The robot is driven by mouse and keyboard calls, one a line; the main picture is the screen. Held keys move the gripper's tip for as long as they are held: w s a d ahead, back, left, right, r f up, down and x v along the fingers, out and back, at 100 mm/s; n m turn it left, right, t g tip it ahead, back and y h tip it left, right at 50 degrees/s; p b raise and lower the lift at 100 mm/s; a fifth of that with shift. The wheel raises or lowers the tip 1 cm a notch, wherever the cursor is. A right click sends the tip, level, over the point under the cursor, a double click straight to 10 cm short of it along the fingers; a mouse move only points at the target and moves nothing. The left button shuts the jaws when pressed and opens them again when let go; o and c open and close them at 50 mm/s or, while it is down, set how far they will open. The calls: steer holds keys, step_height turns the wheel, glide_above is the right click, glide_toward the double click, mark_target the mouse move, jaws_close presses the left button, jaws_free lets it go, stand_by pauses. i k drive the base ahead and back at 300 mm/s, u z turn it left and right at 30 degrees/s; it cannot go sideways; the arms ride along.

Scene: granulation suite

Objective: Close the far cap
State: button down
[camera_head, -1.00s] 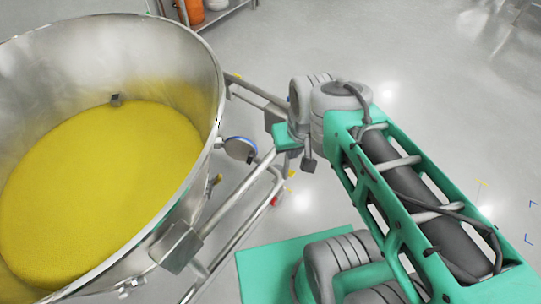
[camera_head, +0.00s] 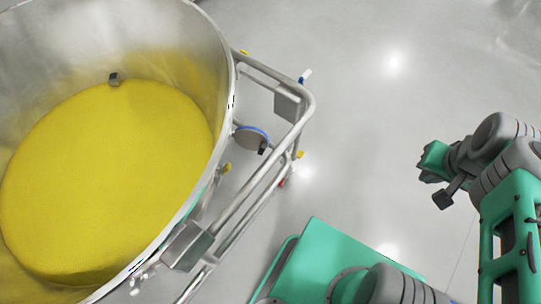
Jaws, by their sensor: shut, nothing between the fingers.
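A round grey disc with a blue rim (camera_head: 251,138), which looks like a cap, sits at the right outer side of the large steel bowl (camera_head: 229,105), inside the tubular frame. A small dark piece is at its lower right edge. I cannot tell whether it is open or closed, and no second cap shows clearly. My gripper (camera_head: 424,164) is at the right of the picture, well apart from the disc and the frame. It is shut and empty, its dark fingertips pointing left.
The bowl holds yellow powder (camera_head: 110,180). A tubular steel frame (camera_head: 305,115) runs along its right side, with a grey box (camera_head: 187,246) at the lower rim and small yellow parts (camera_head: 227,168). Open grey floor lies between the frame and my gripper.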

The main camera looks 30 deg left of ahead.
mark_target(254, 139)
steer(key=u, duration=0.05)
steer(key=k, duration=1.05)
steer(key=u, duration=1.75)
steer(key=i, duration=0.5)
